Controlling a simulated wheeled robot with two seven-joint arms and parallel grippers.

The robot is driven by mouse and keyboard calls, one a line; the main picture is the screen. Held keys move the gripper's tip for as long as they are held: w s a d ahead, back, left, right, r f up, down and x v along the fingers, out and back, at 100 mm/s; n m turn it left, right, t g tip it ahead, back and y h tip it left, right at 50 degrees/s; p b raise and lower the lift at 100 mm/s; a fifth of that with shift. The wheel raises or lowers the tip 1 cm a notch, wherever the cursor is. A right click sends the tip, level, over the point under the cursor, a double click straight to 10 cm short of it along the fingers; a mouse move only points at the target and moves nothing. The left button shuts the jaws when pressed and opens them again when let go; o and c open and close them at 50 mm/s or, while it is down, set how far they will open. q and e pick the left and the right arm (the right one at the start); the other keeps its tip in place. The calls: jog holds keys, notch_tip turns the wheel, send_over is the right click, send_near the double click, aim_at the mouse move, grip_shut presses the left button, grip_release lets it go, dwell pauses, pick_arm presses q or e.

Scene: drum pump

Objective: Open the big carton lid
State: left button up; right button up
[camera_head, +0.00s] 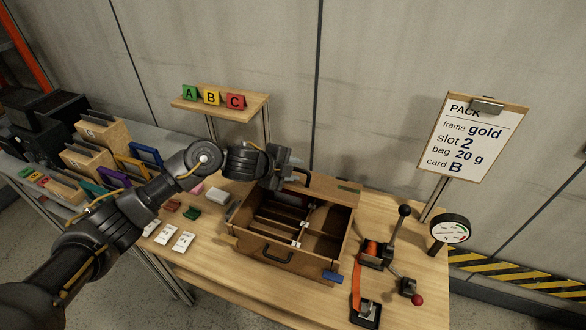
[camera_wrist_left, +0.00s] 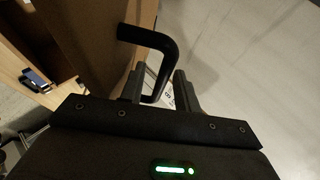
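The big brown carton (camera_head: 288,262) stands on the workbench with its inside in view, split by dividers into compartments. Its lid (camera_head: 336,190) stands up along the back edge, seen nearly edge-on. A dark handle (camera_head: 304,181) is on the lid. My left gripper (camera_head: 293,157) is at the back left of the carton, beside this handle. In the left wrist view the black bent handle (camera_wrist_left: 165,46) reaches down between the two spread fingers (camera_wrist_left: 160,88). A gap shows beside the handle, so the gripper looks open around it. My right gripper is not in view.
A lever unit (camera_head: 385,245), a gauge (camera_head: 449,231) and an order sign (camera_head: 470,135) stand right of the carton. White cards (camera_head: 170,234) lie to the left. A small shelf (camera_head: 225,105) with A, B, C markers stands behind.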

pick_arm(q)
jog(key=shift+s+a, duration=0.1)
jog(key=shift+a, duration=0.05)
jog(key=shift+s+a+r, duration=0.2)
jog(key=shift+r, duration=0.1)
jog(key=b+v, duration=0.2)
jog(key=v, duration=0.7)
jog(key=shift+s+a+r, duration=0.2)
jog(key=shift+r, duration=0.15)
